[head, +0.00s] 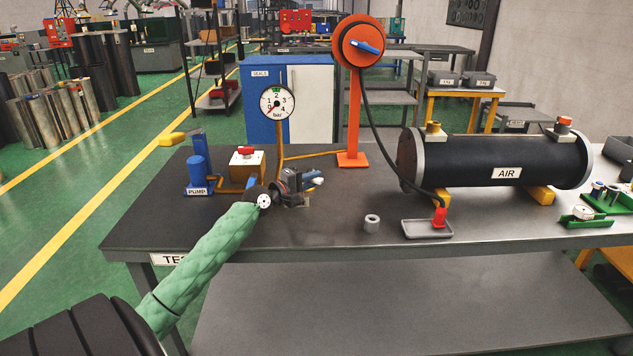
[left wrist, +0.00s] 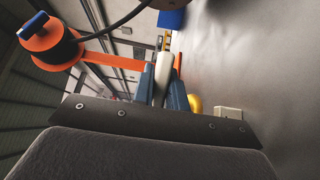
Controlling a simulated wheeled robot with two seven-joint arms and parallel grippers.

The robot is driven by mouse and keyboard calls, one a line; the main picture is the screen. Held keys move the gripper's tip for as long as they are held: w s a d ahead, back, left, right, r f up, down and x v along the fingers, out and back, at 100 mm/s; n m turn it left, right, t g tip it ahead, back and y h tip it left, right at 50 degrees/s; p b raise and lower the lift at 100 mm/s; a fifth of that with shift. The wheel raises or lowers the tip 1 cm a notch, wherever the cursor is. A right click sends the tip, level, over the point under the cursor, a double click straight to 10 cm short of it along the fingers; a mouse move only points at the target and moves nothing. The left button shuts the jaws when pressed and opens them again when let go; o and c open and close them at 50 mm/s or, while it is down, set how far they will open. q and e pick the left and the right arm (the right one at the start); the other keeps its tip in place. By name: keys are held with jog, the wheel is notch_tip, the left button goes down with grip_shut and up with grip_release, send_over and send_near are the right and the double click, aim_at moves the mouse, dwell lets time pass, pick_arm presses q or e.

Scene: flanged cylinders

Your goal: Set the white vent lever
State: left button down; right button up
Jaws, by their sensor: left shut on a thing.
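The white vent lever (left wrist: 163,78) is between the two blue fingers of my left gripper (left wrist: 162,92) in the left wrist view. The fingers are shut on it. In the head view my left gripper (head: 309,179) is above the bench just right of the gauge post, and a small white end of the lever (head: 319,181) shows at the fingertips. The gripper and wrist hide the rest of the lever and its mount. My right gripper is in neither view.
A round gauge (head: 277,102) stands behind the gripper. An orange hose reel (head: 360,45), a grey ring (head: 372,223) and a black air tank (head: 490,160) are to the right.

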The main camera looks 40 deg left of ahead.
pick_arm(q)
jog(key=shift+f, duration=0.1)
jog(key=c, duration=1.4)
grip_release()
jog(key=shift+s+a, duration=0.15)
jog(key=shift+s, duration=0.4)
jog(key=s, duration=0.1)
jog(key=s+b, duration=0.1)
jog(key=s, duration=0.3)
jog(key=shift+a, duration=0.4)
jog(key=shift+s+a+b, duration=0.15)
jog(key=shift+s+b, duration=0.2)
jog(key=shift+s, duration=0.45)
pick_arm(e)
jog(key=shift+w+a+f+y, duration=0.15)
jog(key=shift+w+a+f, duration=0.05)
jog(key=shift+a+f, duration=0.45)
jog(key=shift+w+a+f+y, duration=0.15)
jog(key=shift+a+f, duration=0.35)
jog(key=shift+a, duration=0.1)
